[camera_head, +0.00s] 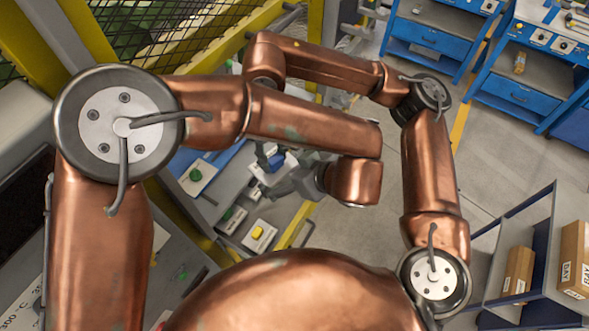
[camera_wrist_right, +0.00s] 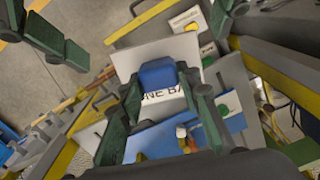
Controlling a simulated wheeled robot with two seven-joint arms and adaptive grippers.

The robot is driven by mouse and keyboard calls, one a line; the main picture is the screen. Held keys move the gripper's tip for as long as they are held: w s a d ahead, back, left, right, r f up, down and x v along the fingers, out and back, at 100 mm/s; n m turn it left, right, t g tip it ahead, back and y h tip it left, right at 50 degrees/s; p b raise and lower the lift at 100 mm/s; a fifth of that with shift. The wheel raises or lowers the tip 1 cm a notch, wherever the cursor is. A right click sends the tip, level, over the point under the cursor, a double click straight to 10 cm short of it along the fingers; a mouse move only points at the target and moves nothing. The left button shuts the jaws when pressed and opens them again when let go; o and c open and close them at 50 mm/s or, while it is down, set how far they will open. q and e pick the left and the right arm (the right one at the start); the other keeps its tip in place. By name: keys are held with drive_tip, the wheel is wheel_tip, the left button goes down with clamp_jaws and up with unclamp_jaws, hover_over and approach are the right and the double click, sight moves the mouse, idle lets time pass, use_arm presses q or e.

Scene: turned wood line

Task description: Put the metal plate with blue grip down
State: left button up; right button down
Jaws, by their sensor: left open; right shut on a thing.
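The metal plate (camera_wrist_right: 135,57) with its blue grip (camera_wrist_right: 158,73) shows between my right fingers in the right wrist view. My right gripper (camera_wrist_right: 161,80) is shut on the blue grip. In the head view the blue grip (camera_head: 277,162) shows past my copper arms, and my right gripper is mostly hidden there. Whether the plate touches the surface below, I cannot tell. White lettering space reading "ONE BA" shows just below the grip in the wrist view. My left gripper (camera_wrist_right: 45,35) is open and empty at the upper left of the wrist view, apart from the plate.
Below lies a grey workbench with a blue panel (camera_wrist_right: 165,137) and small pieces, including a yellow-gripped one (camera_head: 257,233). A yellow mesh guard (camera_head: 170,35) stands behind. Blue workbenches (camera_head: 428,40) and a shelf with cardboard boxes (camera_head: 573,255) are right, past open floor.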

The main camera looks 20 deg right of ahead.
sight(280, 169)
use_arm(q)
drive_tip(key=x, duration=0.6)
drive_tip(key=shift+w+a+f, duration=0.1)
drive_tip(key=shift+f, duration=0.05)
drive_tip(key=shift+c, duration=0.4)
use_arm(e)
drive_tip(key=shift+a, duration=0.1)
use_arm(q)
drive_tip(key=c, duration=1.8)
use_arm(e)
drive_tip(key=shift+s+a+r, duration=0.1)
use_arm(q)
drive_tip(key=shift+w, duration=0.1)
drive_tip(key=shift+c, duration=0.4)
use_arm(e)
drive_tip(key=c, duration=1.7)
unclamp_jaws()
drive_tip(key=o, duration=0.4)
